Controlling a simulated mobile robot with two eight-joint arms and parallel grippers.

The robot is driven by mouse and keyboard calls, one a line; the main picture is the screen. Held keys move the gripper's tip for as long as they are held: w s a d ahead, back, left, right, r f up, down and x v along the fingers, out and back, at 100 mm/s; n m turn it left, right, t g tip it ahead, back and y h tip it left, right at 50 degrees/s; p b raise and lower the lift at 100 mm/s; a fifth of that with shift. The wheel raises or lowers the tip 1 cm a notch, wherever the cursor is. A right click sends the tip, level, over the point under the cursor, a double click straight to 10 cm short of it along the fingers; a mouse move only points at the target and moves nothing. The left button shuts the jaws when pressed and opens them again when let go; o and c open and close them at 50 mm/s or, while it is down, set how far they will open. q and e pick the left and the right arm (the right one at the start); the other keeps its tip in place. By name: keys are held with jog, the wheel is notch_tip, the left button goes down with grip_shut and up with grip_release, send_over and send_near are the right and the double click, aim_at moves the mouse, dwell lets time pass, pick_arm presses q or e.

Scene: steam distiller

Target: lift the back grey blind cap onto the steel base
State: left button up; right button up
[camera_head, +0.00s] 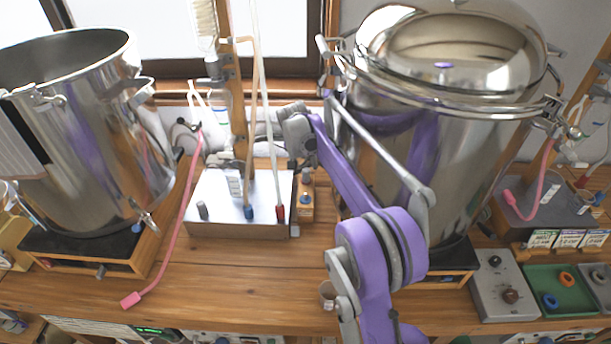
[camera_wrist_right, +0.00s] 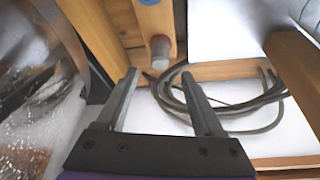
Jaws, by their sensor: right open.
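The back grey blind cap (camera_head: 306,174) is small. It sits at the back end of a narrow wooden block, behind a blue cap (camera_head: 305,200). In the right wrist view the grey cap (camera_wrist_right: 160,47) lies just beyond and roughly between my right fingertips. My right gripper (camera_wrist_right: 160,76) is open and empty, with the fingers apart from the cap. In the head view my right arm reaches behind the block, and its fingertips are hard to make out. The steel base (camera_head: 216,194) stands left of the block, with a grey, a blue and a red fitting on it. My left gripper is out of view.
A large steel pot (camera_head: 440,160) stands close on the right, another (camera_head: 85,150) on the left. A wooden post (camera_head: 240,100) and thin tubes rise at the steel base. Dark cables (camera_wrist_right: 230,115) lie behind the block. The front wooden bench (camera_head: 240,280) is mostly clear.

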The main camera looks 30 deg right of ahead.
jog(key=shift+x, duration=2.7)
grip_shut()
